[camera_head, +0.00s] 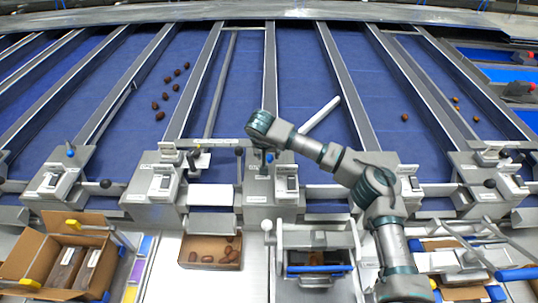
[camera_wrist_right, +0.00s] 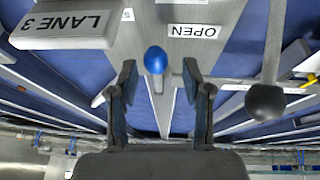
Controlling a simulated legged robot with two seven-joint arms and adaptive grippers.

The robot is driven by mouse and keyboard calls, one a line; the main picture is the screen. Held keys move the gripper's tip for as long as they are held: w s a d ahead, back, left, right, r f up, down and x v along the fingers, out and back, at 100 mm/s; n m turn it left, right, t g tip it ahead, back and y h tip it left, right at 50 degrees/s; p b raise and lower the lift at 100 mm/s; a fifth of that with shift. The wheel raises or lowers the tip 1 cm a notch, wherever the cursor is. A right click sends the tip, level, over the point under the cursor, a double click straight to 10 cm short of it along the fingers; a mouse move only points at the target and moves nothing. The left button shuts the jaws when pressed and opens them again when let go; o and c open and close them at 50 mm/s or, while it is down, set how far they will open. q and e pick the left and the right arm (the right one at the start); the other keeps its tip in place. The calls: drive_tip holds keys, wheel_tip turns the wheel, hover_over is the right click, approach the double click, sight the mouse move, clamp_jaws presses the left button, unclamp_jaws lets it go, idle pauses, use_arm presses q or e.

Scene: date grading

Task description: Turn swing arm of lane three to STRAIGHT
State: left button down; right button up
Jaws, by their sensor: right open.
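My right gripper (camera_head: 264,158) is over the lane three post (camera_head: 257,192); its fingers are open in the wrist view (camera_wrist_right: 159,75). A blue ball knob (camera_wrist_right: 155,60) on a short stem shows between the fingertips, with a gap on both sides. In the head view the knob is mostly hidden by the gripper. A pale bar (camera_head: 321,116), seemingly the swing arm, lies slanted across the blue belt beyond the post; its near end is hidden behind my arm. The wrist view shows a LANE 3 plate (camera_wrist_right: 70,27) and an OPEN label (camera_wrist_right: 194,31). My left gripper is not in view.
A black ball handle (camera_wrist_right: 266,103) stands right of the fingers in the wrist view. Neighbouring posts (camera_head: 154,188) flank lane three. Dark dates (camera_head: 165,95) lie on a belt at left. A cardboard box (camera_head: 210,239) with dates sits in front. The belt around the bar is clear.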

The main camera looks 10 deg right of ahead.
drive_tip(key=shift+w+a+f, duration=0.15)
drive_tip(key=shift+w+f, duration=0.05)
drive_tip(key=shift+f, duration=0.4)
drive_tip(key=shift+w+d+f, duration=0.1)
drive_tip(key=shift+d+f, duration=0.05)
drive_tip(key=shift+d, duration=0.55)
drive_tip(key=shift+c, duration=1.1)
drive_tip(key=shift+d, duration=0.1)
clamp_jaws()
drive_tip(key=shift+a, duration=0.45)
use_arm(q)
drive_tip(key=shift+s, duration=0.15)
